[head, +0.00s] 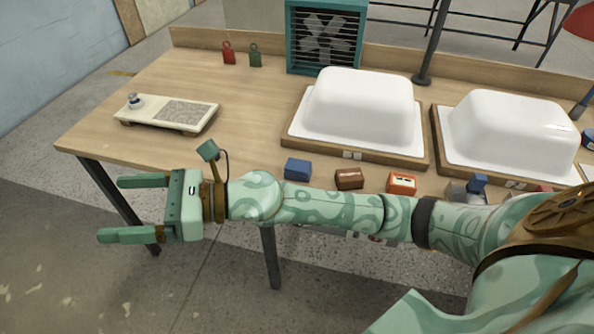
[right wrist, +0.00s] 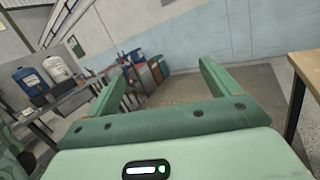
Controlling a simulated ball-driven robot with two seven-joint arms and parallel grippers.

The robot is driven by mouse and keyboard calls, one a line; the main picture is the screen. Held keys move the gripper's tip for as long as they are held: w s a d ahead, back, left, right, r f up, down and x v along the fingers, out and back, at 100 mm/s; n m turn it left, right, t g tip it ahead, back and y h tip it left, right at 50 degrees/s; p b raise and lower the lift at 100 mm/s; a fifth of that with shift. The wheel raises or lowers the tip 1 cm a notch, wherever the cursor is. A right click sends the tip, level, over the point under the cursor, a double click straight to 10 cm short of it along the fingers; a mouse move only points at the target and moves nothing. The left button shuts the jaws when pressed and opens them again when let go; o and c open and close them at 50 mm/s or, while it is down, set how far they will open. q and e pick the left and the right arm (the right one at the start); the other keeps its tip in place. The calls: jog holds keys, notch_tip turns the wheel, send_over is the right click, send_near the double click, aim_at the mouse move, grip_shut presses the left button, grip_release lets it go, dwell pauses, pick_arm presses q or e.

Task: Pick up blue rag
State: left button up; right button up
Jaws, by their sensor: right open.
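A small dark blue block-like piece, which looks like the blue rag (head: 298,168), lies near the front edge of the wooden table (head: 240,85), just beyond my right forearm. My right gripper (head: 110,209) is open and empty. It points left, off the table's front side, well to the left of the blue piece. In the right wrist view both fingers of my right gripper (right wrist: 160,82) stand apart with nothing between them. The blue piece does not show in that view. My left gripper is not in view.
A brown block (head: 349,179) and an orange-red block (head: 402,183) lie right of the blue piece. Two white tub shells (head: 362,105) (head: 510,130) stand on wooden bases behind. A pale tray-like device (head: 170,112) sits at left. The table's middle left is clear.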

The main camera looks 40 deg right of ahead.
notch_tip(320, 180, down, 4)
jog(key=n+g+h, duration=0.3)
jog(key=n+g, duration=0.2)
jog(key=n, duration=0.3)
jog(key=n+g+h+b, duration=0.35)
jog(key=n+h, duration=0.25)
jog(key=h, duration=1)
send_over(298, 165)
jog(key=shift+t, duration=0.35)
jog(key=f, duration=1)
jog(key=shift+a, duration=0.3)
jog(key=shift+f+b, duration=0.3)
jog(key=shift+f, duration=0.25)
jog(key=f, duration=0.1)
jog(key=f+b, duration=0.1)
jog(key=f, duration=0.1)
jog(key=f+b, duration=0.1)
jog(key=shift+d+f, duration=0.35)
jog(key=shift+f+b, duration=0.35)
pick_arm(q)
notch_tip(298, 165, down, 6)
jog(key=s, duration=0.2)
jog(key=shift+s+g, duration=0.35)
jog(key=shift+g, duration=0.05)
pick_arm(e)
jog(key=shift+r, duration=0.2)
jog(key=c, duration=1.1)
